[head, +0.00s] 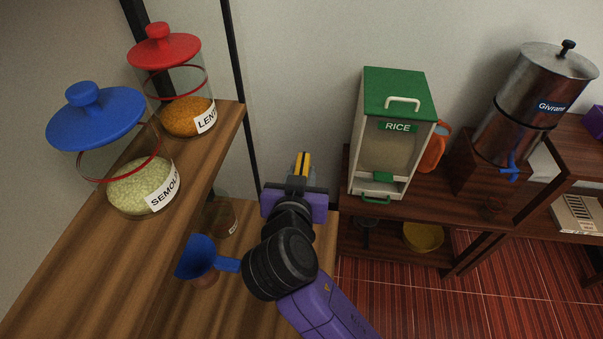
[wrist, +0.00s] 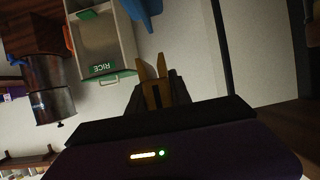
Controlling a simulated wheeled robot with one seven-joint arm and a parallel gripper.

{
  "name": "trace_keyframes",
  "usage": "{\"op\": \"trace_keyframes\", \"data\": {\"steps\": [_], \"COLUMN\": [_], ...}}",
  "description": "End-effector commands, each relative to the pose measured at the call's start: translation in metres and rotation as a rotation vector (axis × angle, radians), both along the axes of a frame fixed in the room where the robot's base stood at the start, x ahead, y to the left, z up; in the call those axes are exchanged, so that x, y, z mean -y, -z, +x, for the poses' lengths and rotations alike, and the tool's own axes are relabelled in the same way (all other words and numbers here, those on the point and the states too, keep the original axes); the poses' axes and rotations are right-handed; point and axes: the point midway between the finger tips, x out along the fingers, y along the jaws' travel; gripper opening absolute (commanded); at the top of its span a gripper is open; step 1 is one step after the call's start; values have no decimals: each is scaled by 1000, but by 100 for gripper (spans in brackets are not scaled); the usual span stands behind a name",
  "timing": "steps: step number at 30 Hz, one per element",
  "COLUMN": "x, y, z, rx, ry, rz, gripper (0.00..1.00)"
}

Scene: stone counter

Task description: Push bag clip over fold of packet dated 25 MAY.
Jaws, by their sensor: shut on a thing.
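My gripper (head: 297,180) is raised in front of the pale wall, just right of the shelf post in the head view. In the wrist view my gripper (wrist: 158,88) is shut on a yellow-orange two-pronged piece, which looks like the bag clip (wrist: 152,98). Its prongs point away from my gripper and stand a little apart, with nothing visible between them. The bag clip (head: 302,162) shows only small in the head view. No packet and no 25 MAY date can be made out in either view.
A wooden shelf at left holds a semolina jar (head: 145,185) and a lentil jar (head: 185,112). A green-topped rice dispenser (head: 392,150) and a metal water urn (head: 535,95) stand at right. The wall ahead is bare.

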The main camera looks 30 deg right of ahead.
Motion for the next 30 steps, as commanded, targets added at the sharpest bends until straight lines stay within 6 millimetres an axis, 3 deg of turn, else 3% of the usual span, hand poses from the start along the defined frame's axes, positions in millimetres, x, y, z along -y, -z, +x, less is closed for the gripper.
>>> {"op": "trace_keyframes", "data": {"steps": [30], "x": [0], "y": [56], "z": [0], "rx": [-1], "ry": [0], "rz": [-1], "gripper": [0]}}
